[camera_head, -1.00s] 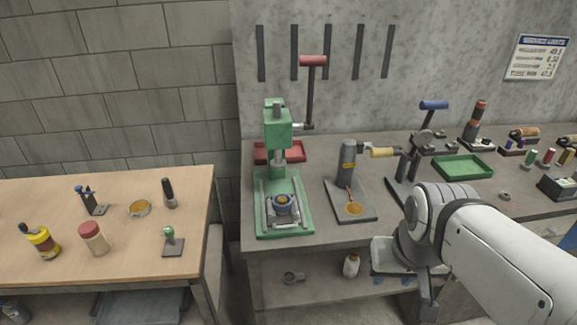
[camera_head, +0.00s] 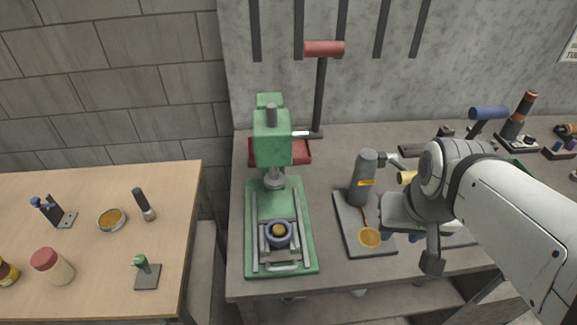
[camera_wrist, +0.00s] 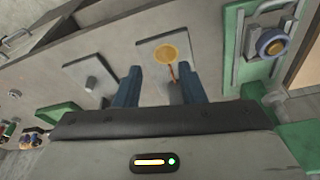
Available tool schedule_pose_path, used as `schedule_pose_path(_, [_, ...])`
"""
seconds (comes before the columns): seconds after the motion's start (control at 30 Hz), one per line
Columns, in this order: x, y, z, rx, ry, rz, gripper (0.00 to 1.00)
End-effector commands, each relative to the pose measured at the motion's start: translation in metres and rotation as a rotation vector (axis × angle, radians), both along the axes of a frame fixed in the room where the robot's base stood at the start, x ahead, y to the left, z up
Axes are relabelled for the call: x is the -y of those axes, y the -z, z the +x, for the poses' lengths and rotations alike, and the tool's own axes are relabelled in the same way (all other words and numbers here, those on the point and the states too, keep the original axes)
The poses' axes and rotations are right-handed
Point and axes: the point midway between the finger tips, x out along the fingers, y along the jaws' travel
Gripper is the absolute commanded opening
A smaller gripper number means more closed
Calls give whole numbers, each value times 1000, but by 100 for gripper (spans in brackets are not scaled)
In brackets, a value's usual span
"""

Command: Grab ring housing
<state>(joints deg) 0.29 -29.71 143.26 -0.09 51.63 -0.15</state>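A dark blue ring (camera_head: 278,234) with a yellow-gold centre sits in the metal fixture on the bed of the green press (camera_head: 262,205); it looks like the ring housing. It also shows at upper right in the wrist view, the blue ring (camera_wrist: 272,43) lying well to the right of my fingers. A shallow ring with an orange-gold inside (camera_head: 111,219) lies on the wooden table; I cannot rule it out as the housing. My gripper (camera_wrist: 158,88) has two blue fingers apart with nothing between them, above the grey bench, right of the press. The arm hides most of it in the head view.
A grey stand (camera_head: 363,180) on a dark plate with an orange disc (camera_head: 369,238) stands between press and gripper. The wooden table (camera_head: 90,185) stands left, across a gap.

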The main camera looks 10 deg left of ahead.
Motion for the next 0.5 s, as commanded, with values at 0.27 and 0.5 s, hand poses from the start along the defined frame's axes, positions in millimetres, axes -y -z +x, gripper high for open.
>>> schedule_pose_path(0.27, [-9,-3,8,-16,1,9,51])
schedule_pose_path(0.5, [-72,-4,52,-114,44,48,63])
